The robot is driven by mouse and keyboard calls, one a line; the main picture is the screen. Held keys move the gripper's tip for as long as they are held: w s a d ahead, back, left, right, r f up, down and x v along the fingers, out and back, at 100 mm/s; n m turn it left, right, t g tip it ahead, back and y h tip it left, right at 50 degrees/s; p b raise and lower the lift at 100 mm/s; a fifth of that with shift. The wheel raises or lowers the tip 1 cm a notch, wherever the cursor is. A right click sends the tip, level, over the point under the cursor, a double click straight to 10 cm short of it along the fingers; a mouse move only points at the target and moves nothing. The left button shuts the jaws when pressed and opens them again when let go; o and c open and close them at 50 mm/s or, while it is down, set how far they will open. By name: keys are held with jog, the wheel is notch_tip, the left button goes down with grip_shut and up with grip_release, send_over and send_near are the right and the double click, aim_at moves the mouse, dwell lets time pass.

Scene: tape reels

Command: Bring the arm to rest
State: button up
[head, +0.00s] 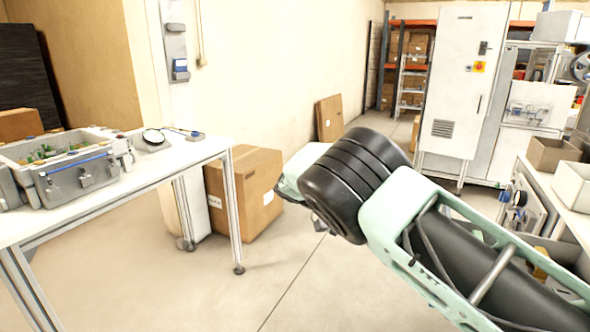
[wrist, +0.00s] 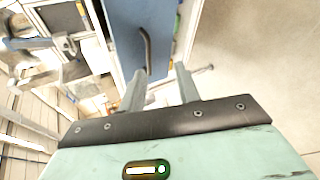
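My arm (head: 400,205), mint green with black joints, reaches from the lower right of the head view to its middle, over open floor. Its far end points away and the gripper is mostly hidden behind the black joint. In the wrist view my gripper (wrist: 160,88) shows two grey fingers standing apart. Nothing is held between them. A blue panel with a dark handle lies beyond the fingers, apart from them as far as I can tell.
A white table (head: 150,178) with a grey case (head: 80,180) stands at the left. A cardboard box (head: 250,190) is on the floor beside it. A white cabinet (head: 462,90) stands behind, and a bench with open boxes (head: 552,155) is at the right. Floor between is clear.

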jog(key=s+a+r+n+y+p, duration=0.2)
jog(key=s+a+r+y, duration=0.15)
jog(key=s, duration=0.45)
jog(key=s+a+r+n+t+y+p, duration=0.15)
jog(key=s+r+y, duration=0.25)
jog(key=s, duration=0.4)
jog(key=s+a+r+n+y+p, duration=0.2)
jog(key=s+a+r+n+y, duration=0.15)
jog(key=s, duration=0.35)
jog(key=s+r+n+t+y+p, duration=0.1)
jog(key=s, duration=0.5)
jog(key=s+d+r+n+p, duration=0.1)
jog(key=s+r, duration=0.1)
jog(key=s, duration=0.5)
jog(key=shift+s+r+t+y, duration=0.25)
jog(key=shift+r+t+y, duration=0.05)
jog(key=shift+t+y, duration=0.1)
